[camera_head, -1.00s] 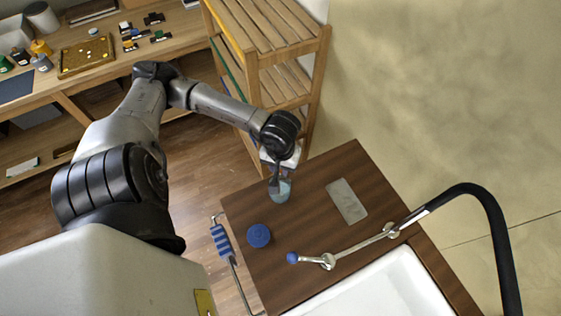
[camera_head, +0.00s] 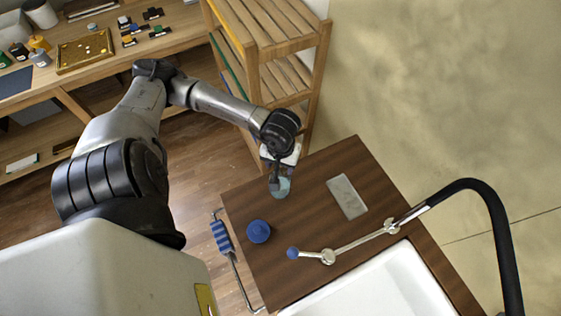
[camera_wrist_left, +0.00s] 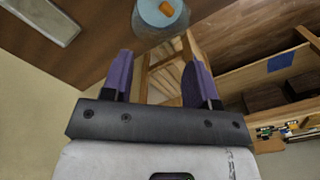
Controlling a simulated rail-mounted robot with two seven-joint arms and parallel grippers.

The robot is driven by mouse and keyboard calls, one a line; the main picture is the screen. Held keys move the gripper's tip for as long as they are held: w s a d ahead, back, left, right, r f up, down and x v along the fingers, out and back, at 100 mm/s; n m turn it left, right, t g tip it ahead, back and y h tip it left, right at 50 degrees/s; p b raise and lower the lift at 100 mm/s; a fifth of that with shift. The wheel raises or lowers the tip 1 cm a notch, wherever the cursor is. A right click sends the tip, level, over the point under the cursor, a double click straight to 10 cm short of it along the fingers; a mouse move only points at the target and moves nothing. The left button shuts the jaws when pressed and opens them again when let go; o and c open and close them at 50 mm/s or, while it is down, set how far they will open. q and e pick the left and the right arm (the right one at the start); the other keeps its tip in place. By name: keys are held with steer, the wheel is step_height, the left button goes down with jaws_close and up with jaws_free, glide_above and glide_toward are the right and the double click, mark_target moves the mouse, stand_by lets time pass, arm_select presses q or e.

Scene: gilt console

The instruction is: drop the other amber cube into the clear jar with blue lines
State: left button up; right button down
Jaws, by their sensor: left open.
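The clear jar (camera_head: 284,187) looks pale teal and stands near the left edge of the brown wooden counter; its blue lines are not clear at this size. In the left wrist view, the jar (camera_wrist_left: 150,22) is at the top edge, partly cut off. An amber cube (camera_wrist_left: 166,8) shows within its outline, seemingly inside. My left gripper (camera_head: 274,186) is right by the jar in the head view and hides part of it. In the wrist view, my left gripper's fingers (camera_wrist_left: 158,62) are apart with nothing between them. No second amber cube is clearly visible. My right gripper is out of view.
A round blue lid-like object (camera_head: 258,232) and a grey flat plate (camera_head: 346,197) lie on the counter (camera_head: 305,215). A faucet (camera_head: 350,248) and white sink (camera_head: 375,290) are at the lower right. A wooden rack (camera_head: 262,70) stands behind my arm.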

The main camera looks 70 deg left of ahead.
arm_select(q)
step_height(320, 180, up, 14)
steer(key=b, duration=0.1)
stand_by(0.5)
steer(key=shift+f, duration=0.1)
stand_by(0.6)
